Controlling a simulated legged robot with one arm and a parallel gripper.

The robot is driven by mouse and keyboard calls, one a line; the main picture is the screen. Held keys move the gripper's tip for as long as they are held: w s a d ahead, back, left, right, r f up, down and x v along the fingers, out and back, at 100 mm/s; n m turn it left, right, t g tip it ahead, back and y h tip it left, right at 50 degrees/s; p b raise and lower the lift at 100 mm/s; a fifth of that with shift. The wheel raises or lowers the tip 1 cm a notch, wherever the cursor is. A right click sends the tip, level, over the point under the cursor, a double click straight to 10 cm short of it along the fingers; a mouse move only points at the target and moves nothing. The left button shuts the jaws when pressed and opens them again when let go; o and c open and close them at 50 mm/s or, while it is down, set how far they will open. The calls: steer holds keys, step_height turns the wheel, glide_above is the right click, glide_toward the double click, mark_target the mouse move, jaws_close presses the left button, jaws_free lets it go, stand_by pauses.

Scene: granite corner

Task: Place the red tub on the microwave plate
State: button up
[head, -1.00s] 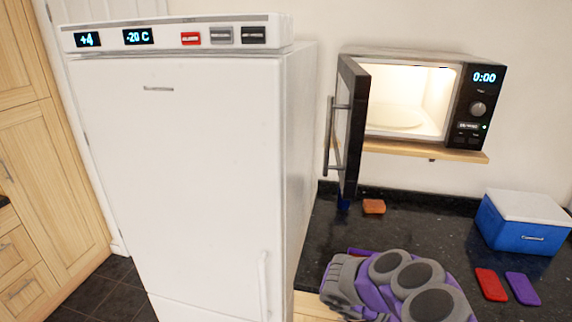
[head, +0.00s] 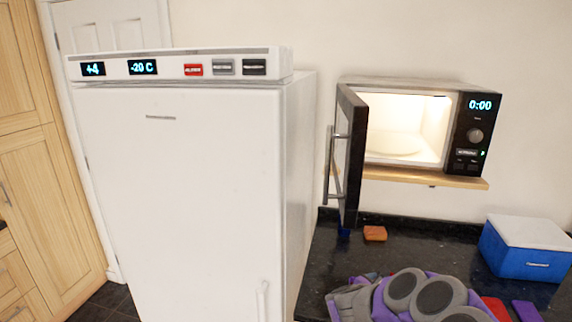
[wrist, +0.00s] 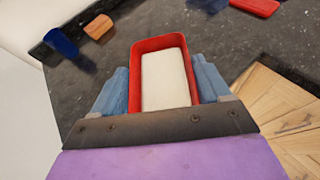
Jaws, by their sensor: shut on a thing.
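The red tub (wrist: 137,72) holds a pale block and sits between the blue fingers of my gripper (wrist: 160,90) in the wrist view. My gripper is shut on it, above the dark counter. In the head view my purple and grey arm hides most of the gripper and tub. The microwave (head: 475,135) stands on a wooden shelf with its door (head: 347,150) swung open to the left. The pale microwave plate (head: 396,144) lies inside the lit cavity, with nothing seen on it. My gripper is below and in front of the microwave.
A tall white fridge (head: 185,190) stands left of the counter. An orange block (head: 375,233) and a blue item (head: 344,233) lie below the open door.

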steer(key=a+r+n+t+y, duration=0.2)
steer(key=a+n+t+y, duration=0.2)
steer(key=a+n+y, duration=0.5)
steer(key=shift+w+a+y, duration=0.3)
steer(key=shift+a+y, duration=0.2)
steer(key=shift+a, duration=2)
